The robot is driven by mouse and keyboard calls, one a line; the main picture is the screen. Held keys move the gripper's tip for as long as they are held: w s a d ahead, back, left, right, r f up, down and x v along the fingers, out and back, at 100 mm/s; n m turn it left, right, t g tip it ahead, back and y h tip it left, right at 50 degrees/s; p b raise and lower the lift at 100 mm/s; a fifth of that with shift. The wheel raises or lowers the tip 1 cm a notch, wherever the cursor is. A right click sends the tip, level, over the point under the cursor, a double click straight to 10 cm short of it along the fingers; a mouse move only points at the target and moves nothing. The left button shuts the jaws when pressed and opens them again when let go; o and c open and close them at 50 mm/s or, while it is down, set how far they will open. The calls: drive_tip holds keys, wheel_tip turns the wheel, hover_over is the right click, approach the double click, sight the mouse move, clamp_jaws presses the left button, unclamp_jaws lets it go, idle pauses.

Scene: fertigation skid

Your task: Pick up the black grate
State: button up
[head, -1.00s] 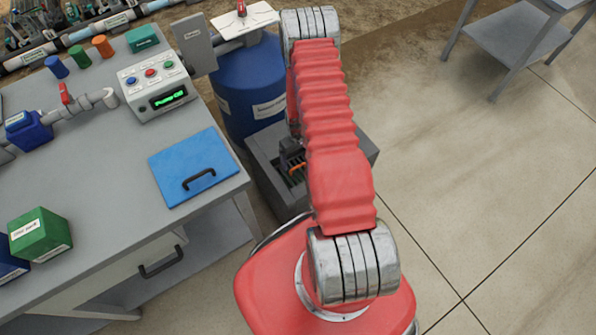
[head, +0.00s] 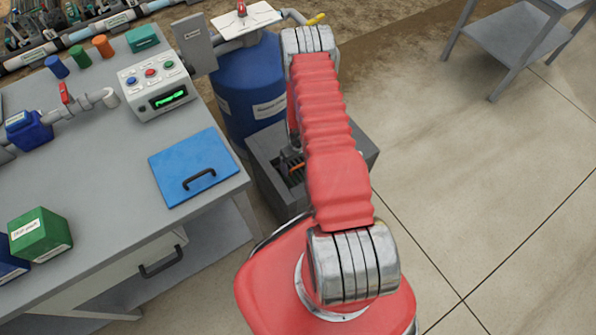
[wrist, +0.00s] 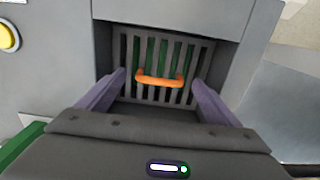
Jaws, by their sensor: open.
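The black grate (wrist: 128,88) shows in the wrist view as a dark slotted panel with an orange handle (wrist: 160,80) across its middle. Green shows through its slots. My gripper (wrist: 159,77) is open, with one purple-grey finger on each side of the handle. The fingers appear apart from the handle; their exact depth cannot be told. In the head view the grate lies inside a grey box, mostly hidden by my red arm and gripper, with a bit of the orange handle (head: 296,167) showing.
The grey box (head: 282,204) has raised walls around the grate. A blue drum (head: 240,85) stands behind it. A grey bench (head: 110,200) with a blue lid (head: 192,160) is on the left.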

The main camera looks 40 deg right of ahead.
drive_tip(key=shift+c, duration=0.6)
drive_tip(key=c, duration=1.5)
